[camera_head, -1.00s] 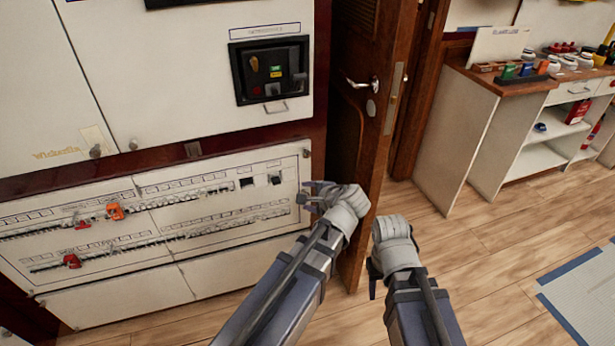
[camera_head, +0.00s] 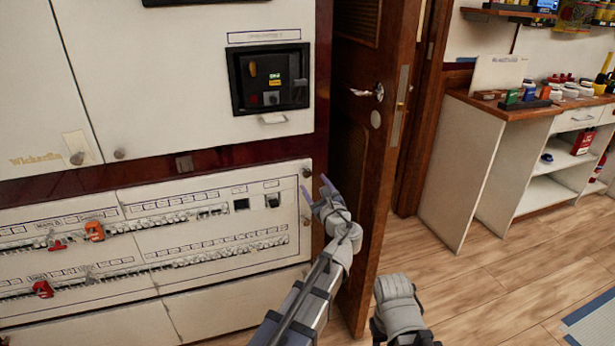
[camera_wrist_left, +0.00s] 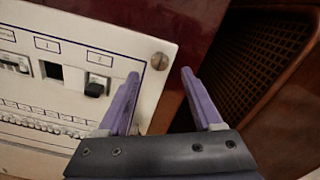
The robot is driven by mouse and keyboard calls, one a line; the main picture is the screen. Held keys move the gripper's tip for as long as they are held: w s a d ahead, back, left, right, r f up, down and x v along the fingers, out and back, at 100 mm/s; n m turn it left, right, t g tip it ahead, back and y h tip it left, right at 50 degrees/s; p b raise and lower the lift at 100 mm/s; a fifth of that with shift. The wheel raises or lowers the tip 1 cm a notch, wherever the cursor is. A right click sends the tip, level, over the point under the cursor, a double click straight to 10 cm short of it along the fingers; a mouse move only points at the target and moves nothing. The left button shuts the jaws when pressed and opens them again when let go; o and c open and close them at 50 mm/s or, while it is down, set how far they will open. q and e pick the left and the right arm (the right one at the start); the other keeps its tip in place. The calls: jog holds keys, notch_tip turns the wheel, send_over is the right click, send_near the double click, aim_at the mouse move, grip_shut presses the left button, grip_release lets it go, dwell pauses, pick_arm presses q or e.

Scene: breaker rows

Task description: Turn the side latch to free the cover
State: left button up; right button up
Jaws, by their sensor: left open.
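The breaker panel cover (camera_head: 150,281) is a pale sheet with rows of breakers on the cabinet front. A small round grey latch (camera_head: 307,172) sits at its upper right corner, and it also shows in the left wrist view (camera_wrist_left: 159,60). My left gripper (camera_head: 317,188) is open, with purple fingers, just below and in front of that corner.
Orange and red clips (camera_head: 94,231) sit on the breaker rows. A dark switch unit (camera_head: 269,78) is above the cover. An open brown wooden door (camera_head: 362,150) stands close to the right of my left gripper. A workbench (camera_head: 480,175) and free floor lie further right.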

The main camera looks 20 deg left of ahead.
aim_at(307, 174)
pick_arm(q)
jog(key=x, duration=0.7)
jog(key=shift+s, duration=0.1)
grip_shut()
dwell(0.3)
